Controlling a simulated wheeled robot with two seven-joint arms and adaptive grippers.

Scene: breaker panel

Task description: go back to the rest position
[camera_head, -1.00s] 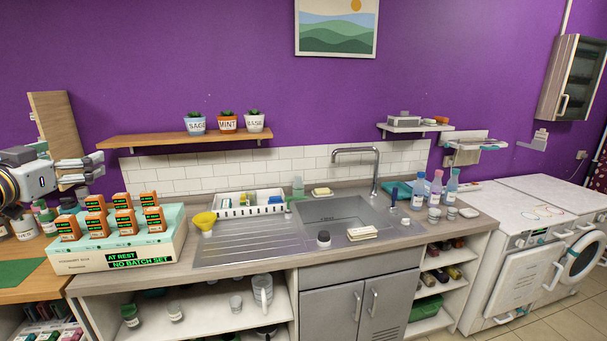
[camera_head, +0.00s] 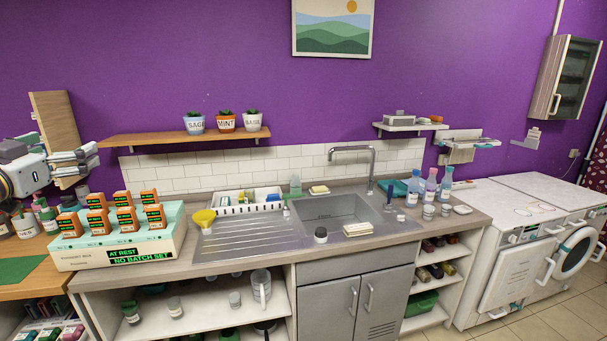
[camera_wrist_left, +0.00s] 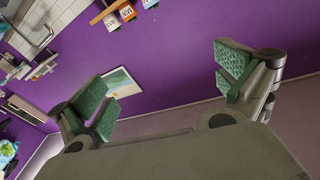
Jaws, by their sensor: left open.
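My left gripper (camera_head: 88,161) is at the left edge of the head view, raised above the counter and in front of the purple wall. In the left wrist view its two green-padded fingers (camera_wrist_left: 165,92) stand wide apart with nothing between them. The box reading "AT REST" and "NO BATCH SET" (camera_head: 75,257) stands below and to the right of it, with several orange modules (camera_head: 124,218) on top. My right gripper does not show in either view.
A wooden shelf (camera_head: 185,137) with several labelled pots is right of the gripper. A sink (camera_head: 335,210), yellow funnel (camera_head: 203,218) and bottles (camera_head: 430,186) are on the counter. A tall wooden board (camera_head: 55,125) stands behind the gripper.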

